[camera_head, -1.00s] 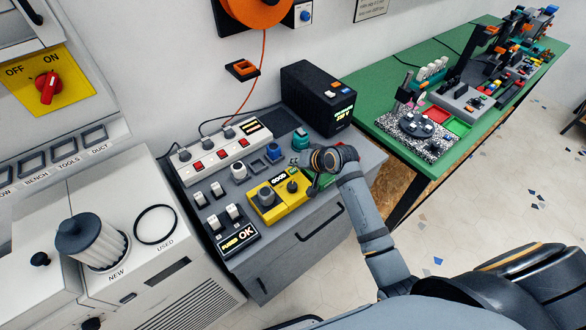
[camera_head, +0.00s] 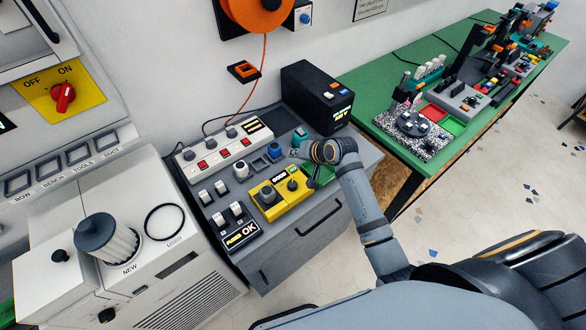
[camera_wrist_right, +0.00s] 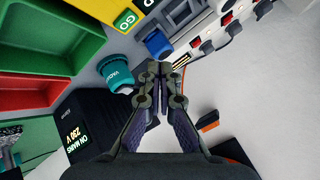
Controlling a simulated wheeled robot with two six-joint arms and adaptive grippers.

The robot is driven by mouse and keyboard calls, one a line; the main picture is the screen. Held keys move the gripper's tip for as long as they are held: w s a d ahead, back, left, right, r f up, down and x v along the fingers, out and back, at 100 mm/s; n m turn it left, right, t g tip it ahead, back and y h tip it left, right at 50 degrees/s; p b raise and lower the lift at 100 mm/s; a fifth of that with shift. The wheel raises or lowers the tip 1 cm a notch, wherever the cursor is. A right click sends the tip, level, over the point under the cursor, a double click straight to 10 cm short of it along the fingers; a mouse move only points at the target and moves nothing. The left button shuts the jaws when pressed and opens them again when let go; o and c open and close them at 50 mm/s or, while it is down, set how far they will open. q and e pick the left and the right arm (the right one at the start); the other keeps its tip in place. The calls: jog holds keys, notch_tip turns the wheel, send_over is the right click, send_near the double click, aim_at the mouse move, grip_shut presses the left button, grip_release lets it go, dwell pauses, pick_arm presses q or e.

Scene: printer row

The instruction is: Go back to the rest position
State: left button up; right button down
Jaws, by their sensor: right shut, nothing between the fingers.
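My right gripper (camera_head: 299,154) reaches over the grey cabinet top from the lower right in the head view. In the right wrist view my right gripper (camera_wrist_right: 160,72) has its two dark fingers together with nothing between them. A teal round cap (camera_wrist_right: 115,72) and a blue socket (camera_wrist_right: 157,42) lie beyond the fingertips; I cannot tell the exact gap. The teal cap also shows in the head view (camera_head: 300,136), just past the gripper. My right wrist hides part of the cabinet top. My left gripper is not in view.
A yellow box (camera_head: 279,198) and a white power strip (camera_head: 216,151) stand on the cabinet (camera_head: 300,235). A black power supply (camera_head: 317,97) stands behind. A green table (camera_head: 371,82) with small gear is at the right. A white machine (camera_head: 150,265) stands left. Open floor lies right.

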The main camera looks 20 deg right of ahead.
jog(key=s+d+n+g+h, duration=0.2)
jog(key=s+d+h, duration=0.1)
jog(key=s, duration=1)
jog(key=s+d+n+g+h, duration=0.2)
jog(key=s+d+n+g, duration=0.15)
jog(key=s, duration=0.95)
notch_tip(320, 180, down, 30)
jog(key=s+d+m+b, duration=0.1)
jog(key=s+d+b, duration=0.1)
jog(key=d+b, duration=0.15)
jog(key=s+f+g+b, duration=0.1)
jog(key=s+f+b, duration=0.2)
jog(key=s+f, duration=1.6)
jog(key=shift+d+f+b, duration=0.25)
jog(key=shift+f+b, duration=0.15)
jog(key=shift+f, duration=0.5)
jog(key=shift+g, duration=0.25)
